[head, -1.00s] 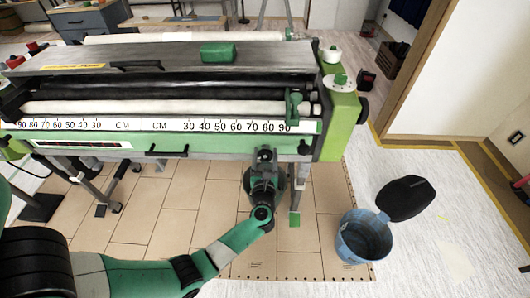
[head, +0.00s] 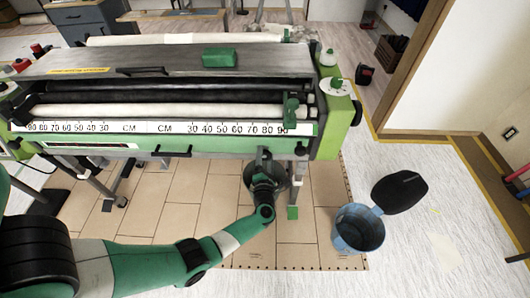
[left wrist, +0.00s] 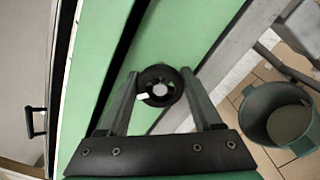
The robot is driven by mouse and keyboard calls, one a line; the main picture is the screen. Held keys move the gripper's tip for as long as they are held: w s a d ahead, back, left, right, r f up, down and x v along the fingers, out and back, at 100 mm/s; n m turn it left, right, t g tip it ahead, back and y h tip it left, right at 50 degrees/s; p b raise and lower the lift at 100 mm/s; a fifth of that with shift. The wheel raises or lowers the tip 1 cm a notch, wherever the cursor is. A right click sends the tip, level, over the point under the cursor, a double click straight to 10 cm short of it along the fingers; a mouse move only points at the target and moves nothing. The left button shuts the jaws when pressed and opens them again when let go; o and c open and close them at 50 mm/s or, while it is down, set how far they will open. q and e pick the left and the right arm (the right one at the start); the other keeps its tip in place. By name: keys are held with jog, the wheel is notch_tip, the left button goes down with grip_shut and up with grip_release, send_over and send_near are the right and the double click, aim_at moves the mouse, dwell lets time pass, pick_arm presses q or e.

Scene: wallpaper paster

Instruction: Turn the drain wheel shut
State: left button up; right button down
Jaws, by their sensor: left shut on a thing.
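The drain wheel (left wrist: 158,86) is a small dark round wheel with a pale centre, on the green side of the pasting machine in the left wrist view. My left gripper (left wrist: 160,74) has one finger on each side of the wheel and is shut on it. In the head view my left gripper (head: 264,160) is at the machine's front lower edge, right of the middle, and the wheel is hidden there. The wheel's turn angle cannot be told. My right gripper is not in view.
The wallpaper paster (head: 170,142) spans the upper left, with rollers and a centimetre scale. A grey-green bucket (left wrist: 278,122) is below right in the wrist view. Floor at far right is mostly clear.

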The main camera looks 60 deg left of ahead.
pick_arm(q)
jog(key=m+p, duration=0.1)
jog(key=m, duration=0.3)
jog(key=shift+m+p, duration=0.3)
jog(key=shift+f+m+p, duration=0.1)
jog(key=shift+m+p, duration=0.45)
jog(key=shift+m, duration=1.75)
jog(key=o, duration=1.4)
jog(key=shift+c, duration=0.2)
jog(key=shift+d, duration=0.1)
